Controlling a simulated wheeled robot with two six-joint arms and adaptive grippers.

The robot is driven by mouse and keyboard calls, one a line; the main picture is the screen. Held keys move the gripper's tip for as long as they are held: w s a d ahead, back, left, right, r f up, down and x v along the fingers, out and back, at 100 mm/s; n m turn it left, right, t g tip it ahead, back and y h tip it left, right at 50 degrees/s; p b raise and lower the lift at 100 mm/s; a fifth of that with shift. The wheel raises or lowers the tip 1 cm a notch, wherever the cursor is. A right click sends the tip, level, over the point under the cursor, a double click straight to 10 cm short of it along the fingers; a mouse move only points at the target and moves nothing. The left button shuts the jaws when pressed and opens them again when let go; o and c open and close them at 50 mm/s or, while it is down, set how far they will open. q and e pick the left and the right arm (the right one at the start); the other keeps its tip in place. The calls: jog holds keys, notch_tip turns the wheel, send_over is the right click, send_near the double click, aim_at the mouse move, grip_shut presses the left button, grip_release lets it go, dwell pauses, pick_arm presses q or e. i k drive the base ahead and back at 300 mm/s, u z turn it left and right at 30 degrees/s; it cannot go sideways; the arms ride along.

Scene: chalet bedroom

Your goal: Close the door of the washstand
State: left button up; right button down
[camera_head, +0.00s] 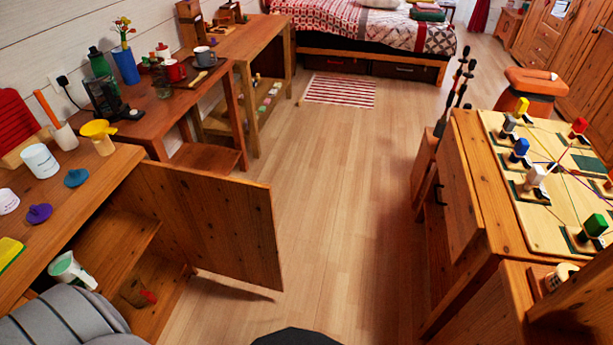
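The washstand (112,168) stands at the left, seen from above. Its wooden door (225,222) is wide open and juts out to the right over the floor, attached at the cabinet's far end.
Cups, lids and a yellow funnel (99,135) stand on the washstand top. A grey ribbed shape (65,318) covers the lower left corner. Bare floor (335,220) lies between the door and the table with the wired board (540,215) at right. A striped rug (340,91) lies further back.

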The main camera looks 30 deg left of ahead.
aim_at(223, 225)
jog(key=u, duration=0.25)
jog(key=i, duration=0.9)
jog(key=u, duration=1.25)
jog(key=i, duration=0.6)
jog(key=u, duration=0.7)
